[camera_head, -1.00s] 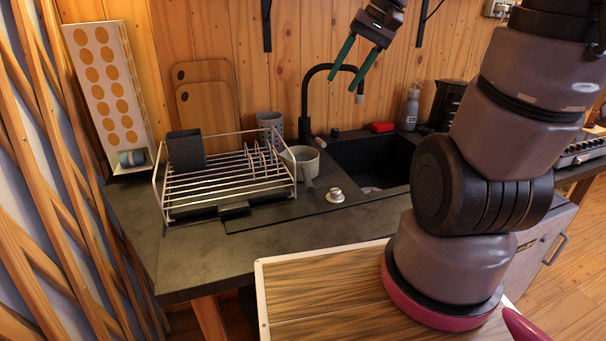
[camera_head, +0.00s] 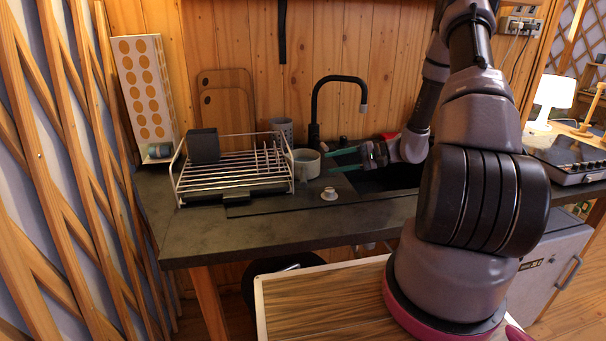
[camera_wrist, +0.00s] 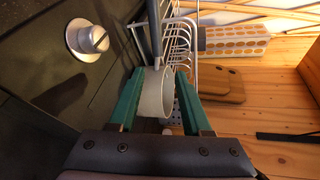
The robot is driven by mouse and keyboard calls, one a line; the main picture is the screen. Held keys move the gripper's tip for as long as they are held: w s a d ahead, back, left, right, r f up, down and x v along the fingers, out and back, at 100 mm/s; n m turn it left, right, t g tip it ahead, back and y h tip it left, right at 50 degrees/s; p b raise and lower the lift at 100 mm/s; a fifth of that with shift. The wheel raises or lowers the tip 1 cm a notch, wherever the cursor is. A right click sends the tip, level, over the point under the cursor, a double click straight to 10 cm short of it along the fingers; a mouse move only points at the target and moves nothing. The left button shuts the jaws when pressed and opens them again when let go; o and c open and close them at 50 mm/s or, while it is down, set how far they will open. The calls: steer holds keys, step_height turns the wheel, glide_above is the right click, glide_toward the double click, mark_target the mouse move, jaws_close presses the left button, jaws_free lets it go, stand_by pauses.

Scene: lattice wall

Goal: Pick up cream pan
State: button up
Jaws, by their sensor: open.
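The cream pan (camera_head: 306,165) stands on the dark counter just right of the dish rack. My gripper (camera_head: 329,161) is open and low over the counter, on the right side of the pan, with its green fingers pointing left at it. In the wrist view the pale pan (camera_wrist: 153,95) shows between the two green fingers of my gripper (camera_wrist: 158,78). A grey handle (camera_wrist: 154,35) runs up the picture from it. I cannot tell whether the fingers touch the pan.
The wire dish rack (camera_head: 225,173) stands close on the pan's left, holding a dark box (camera_head: 204,146). A round metal knob (camera_head: 329,194) sits on the counter in front. The black faucet (camera_head: 315,110) rises behind. The front counter (camera_head: 240,232) is clear.

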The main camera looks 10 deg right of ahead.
mark_target(303, 168)
steer(key=shift+d+f, duration=0.1)
steer(key=shift+f, duration=0.45)
steer(key=shift+w+a+f, duration=0.1)
steer(key=shift+a+f, duration=0.1)
steer(key=x, duration=0.5)
steer(key=shift+w, duration=0.15)
steer(key=x, duration=0.3)
steer(key=w+x, duration=0.1)
steer(key=x, duration=0.1)
steer(key=shift+r, duration=0.3)
jaws_close()
stand_by(0.3)
